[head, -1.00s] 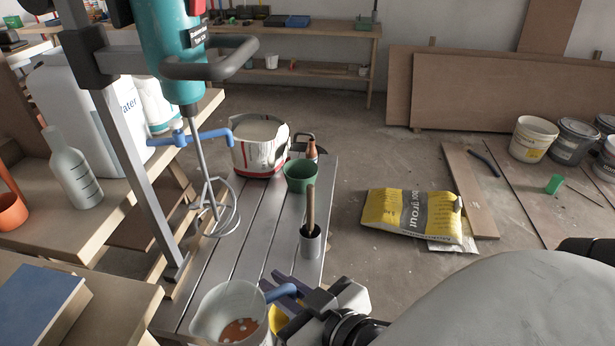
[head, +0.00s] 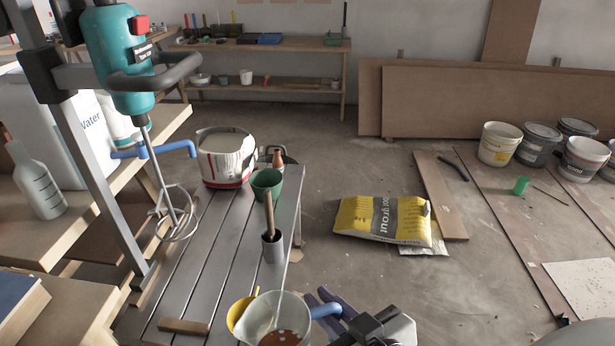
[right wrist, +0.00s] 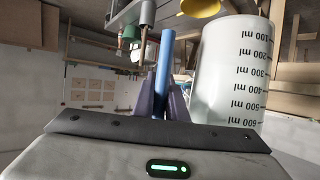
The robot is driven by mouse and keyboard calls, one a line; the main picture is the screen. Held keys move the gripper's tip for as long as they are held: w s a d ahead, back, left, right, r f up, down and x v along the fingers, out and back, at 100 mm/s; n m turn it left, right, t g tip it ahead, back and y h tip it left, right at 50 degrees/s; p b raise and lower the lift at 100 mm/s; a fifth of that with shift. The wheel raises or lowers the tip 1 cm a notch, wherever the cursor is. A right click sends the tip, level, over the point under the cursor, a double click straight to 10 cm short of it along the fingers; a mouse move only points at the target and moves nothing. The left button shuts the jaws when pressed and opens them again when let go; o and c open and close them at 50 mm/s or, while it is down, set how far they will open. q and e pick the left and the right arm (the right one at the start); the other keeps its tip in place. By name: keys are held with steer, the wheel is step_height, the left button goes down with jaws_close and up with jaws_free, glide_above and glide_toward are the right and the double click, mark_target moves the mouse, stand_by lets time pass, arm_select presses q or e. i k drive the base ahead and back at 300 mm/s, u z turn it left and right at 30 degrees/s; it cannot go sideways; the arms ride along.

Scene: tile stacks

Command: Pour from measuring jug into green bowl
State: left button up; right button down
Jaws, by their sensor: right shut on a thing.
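The measuring jug (head: 272,322) is pale and translucent, with a blue handle (head: 326,310). It is at the bottom of the head view, with something reddish-brown with pale spots visible inside. My right gripper (head: 322,302) is shut on the jug's handle. The right wrist view shows the handle (right wrist: 163,75) between the dark fingers, beside the jug's wall (right wrist: 228,75) with its ml scale. The green bowl (head: 266,182) stands upright on the slatted bench, farther back than the jug. It is apart from the jug. My left gripper is not in view.
On the slatted bench (head: 213,265), a grey holder (head: 272,247) with a wooden handle stands between jug and green bowl. A yellow vessel (head: 238,312) is beside the jug. A white bucket (head: 225,160) and a mixer (head: 122,60) are near. The floor right of the bench is open before the grout bag (head: 384,219).

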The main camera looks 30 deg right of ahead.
mark_target(261, 179)
steer(key=z, duration=1.8)
steer(key=i, duration=3.3)
steer(key=u, duration=3.85)
